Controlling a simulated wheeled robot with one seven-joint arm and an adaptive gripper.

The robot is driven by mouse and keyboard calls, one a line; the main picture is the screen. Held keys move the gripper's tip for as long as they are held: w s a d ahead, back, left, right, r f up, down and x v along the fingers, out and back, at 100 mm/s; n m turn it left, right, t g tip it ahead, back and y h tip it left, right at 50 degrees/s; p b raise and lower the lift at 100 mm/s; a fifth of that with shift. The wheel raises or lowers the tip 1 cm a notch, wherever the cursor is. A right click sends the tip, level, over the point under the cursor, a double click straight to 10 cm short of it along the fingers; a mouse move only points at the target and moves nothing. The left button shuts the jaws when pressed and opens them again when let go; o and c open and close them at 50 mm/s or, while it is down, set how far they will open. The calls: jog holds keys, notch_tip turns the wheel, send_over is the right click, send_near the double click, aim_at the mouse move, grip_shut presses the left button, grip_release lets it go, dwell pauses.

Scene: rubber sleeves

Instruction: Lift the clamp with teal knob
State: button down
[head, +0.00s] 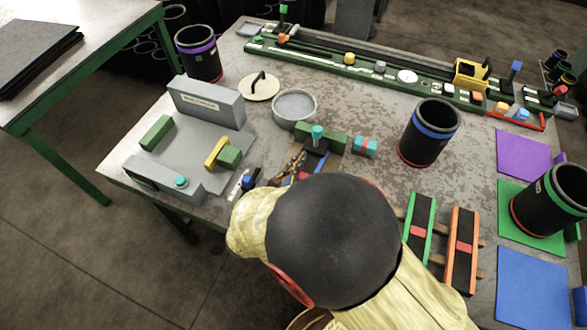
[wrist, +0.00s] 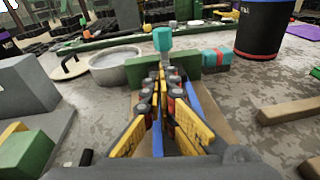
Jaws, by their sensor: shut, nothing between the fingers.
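The clamp with the teal knob (head: 317,132) stands upright near the middle of the table in the head view, with a dark body beneath the knob and a green block behind it. In the wrist view the teal knob (wrist: 162,40) rises just beyond my fingertips, in front of the green block (wrist: 185,66). My gripper (wrist: 160,78) is shut and empty, its yellow-sided fingers pointing at the clamp. The fingers hide much of the clamp's lower part, and I cannot tell whether they touch it. In the head view my arm covers the area in front of the clamp.
A teal-and-red block (head: 364,146) lies right of the clamp. A grey bowl (head: 294,107) stands behind it and a grey fixture (head: 207,103) to the left. A black sleeve with a blue band (head: 429,133) stands at the right. Two framed strips (head: 420,228) lie nearer the front.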

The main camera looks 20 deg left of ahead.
aim_at(306, 149)
jog(key=b+x, duration=0.1)
jog(key=x, duration=0.4)
jog(key=shift+a+r, duration=0.1)
jog(key=shift+r, duration=0.05)
jog(key=shift+r+p, duration=0.2)
jog(key=shift+p, duration=0.15)
jog(key=shift+g+p, duration=0.3)
jog(key=shift+r+p, duration=0.1)
jog(key=shift+p, duration=0.2)
